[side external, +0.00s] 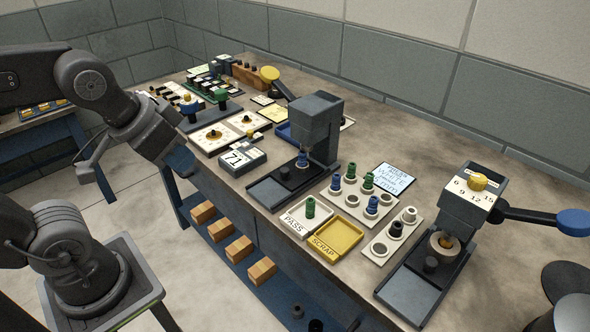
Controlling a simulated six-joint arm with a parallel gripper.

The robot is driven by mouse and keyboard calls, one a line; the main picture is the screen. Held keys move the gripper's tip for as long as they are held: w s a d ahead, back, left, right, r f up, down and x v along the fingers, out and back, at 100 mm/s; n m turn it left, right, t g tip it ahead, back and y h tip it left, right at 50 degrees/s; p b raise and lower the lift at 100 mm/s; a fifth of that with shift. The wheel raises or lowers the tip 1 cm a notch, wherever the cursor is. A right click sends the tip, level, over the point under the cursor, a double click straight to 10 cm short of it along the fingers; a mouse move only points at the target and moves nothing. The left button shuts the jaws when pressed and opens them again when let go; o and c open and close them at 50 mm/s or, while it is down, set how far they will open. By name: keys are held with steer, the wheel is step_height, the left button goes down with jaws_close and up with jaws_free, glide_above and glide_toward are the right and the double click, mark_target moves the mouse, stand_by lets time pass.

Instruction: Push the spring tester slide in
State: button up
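Two dark grey machines with flat front beds stand on the bench, and I cannot tell for certain which is the spring tester. The middle machine (318,124) has a tall column, with a blue piece under its head and a dark knob on its bed (270,194). The right machine (484,186) has a yellow-knobbed dial marked 6, 9, 12, 15 and a blue-ended lever (573,222). A light ring and dark knob sit above its long bed (409,297). My gripper (180,160) hangs at the left, away from both machines; its finger opening is not clear.
A PASS tray (293,222), a yellow SCRAP tray (322,247) and racks of coloured cylinders lie between the machines. Boards with parts crowd the far end. A lower shelf holds wooden blocks (239,248).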

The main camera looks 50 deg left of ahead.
mark_target(285, 171)
steer(key=o, duration=0.6)
steer(key=w, duration=0.2)
steer(key=w+n, duration=0.1)
steer(key=w, duration=0.2)
steer(key=w+n, duration=0.1)
steer(key=w, duration=0.2)
steer(key=shift+w+a+f+g+y, duration=0.15)
steer(key=shift+w+a+g+y, duration=0.1)
steer(key=shift+g+y, duration=0.15)
steer(key=shift+o, duration=0.8)
steer(key=w+f+n+y, duration=0.1)
steer(key=w+f, duration=0.3)
steer(key=w, duration=0.6)
steer(key=shift+f+n+g, duration=0.25)
steer(key=shift+n+g, duration=0.05)
steer(key=shift+n, duration=0.4)
steer(key=x, duration=1.4)
steer(key=shift+w, duration=0.15)
steer(key=shift+c, duration=0.2)
steer(key=shift+d, duration=0.1)
jaws_close()
